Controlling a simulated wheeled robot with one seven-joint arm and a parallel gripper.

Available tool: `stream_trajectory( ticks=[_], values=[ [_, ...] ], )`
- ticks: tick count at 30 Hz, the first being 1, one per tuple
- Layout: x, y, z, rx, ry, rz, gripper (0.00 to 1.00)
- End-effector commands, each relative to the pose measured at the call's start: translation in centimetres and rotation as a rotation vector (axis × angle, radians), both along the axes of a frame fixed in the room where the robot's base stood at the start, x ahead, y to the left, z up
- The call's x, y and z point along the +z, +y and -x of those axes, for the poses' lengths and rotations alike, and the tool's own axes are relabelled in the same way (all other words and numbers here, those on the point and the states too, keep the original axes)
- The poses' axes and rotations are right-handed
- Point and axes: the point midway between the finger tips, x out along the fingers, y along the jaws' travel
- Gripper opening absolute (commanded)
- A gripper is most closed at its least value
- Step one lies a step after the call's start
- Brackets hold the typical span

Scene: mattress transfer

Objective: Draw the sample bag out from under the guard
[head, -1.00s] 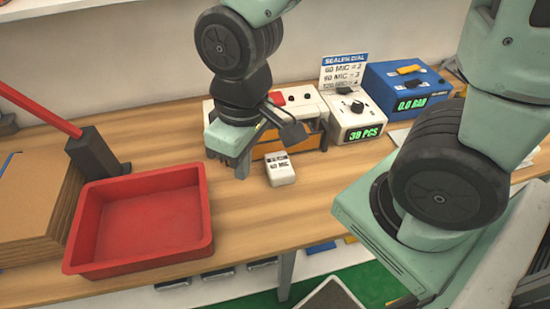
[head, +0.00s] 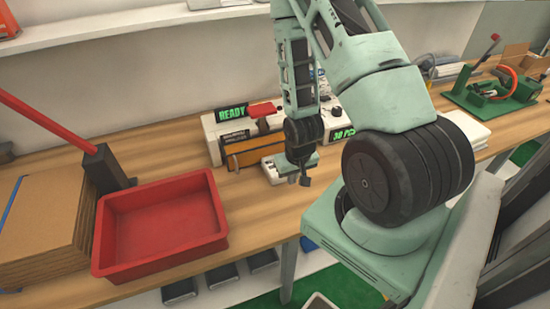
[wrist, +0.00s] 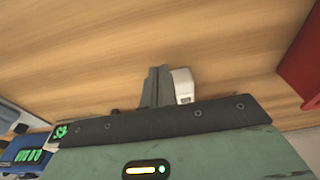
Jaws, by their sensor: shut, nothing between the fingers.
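The small white sample bag (head: 270,170) lies on the wooden bench in front of the heat sealer, close to its orange-brown guard (head: 256,153). My gripper hides part of the bag in the head view. I cannot tell whether any of it is under the guard. My gripper (head: 292,178) is low over the bench at the bag's right side. In the wrist view the shut fingers (wrist: 155,85) are right beside the white bag (wrist: 183,84), with nothing between them. The guard does not show clearly in the wrist view.
The white sealer (head: 212,135) has a green READY display and a red-topped part. A red tray (head: 160,222) stands at the left, by cardboard sheets (head: 45,225) and a red-handled lever (head: 104,168). A green fixture (head: 495,92) is far right. Bare bench lies between tray and bag.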

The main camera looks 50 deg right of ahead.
Motion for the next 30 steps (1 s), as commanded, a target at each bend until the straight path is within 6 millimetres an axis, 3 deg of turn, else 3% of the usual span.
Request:
stream_trajectory(
  ticks=[4, 8, 20, 30],
  values=[
    [-0.5, -0.7, -1.5, 0.001, -0.006, 0.002, 0.00],
    [0.4, -1.6, -3.4, 0.002, -0.001, 0.000, 0.00],
    [0.4, -4.8, -10.2, 0.002, -0.001, 0.000, 0.00],
    [-1.7, -4.8, -10.1, 0.002, 0.002, -0.001, 0.00]
  ],
)
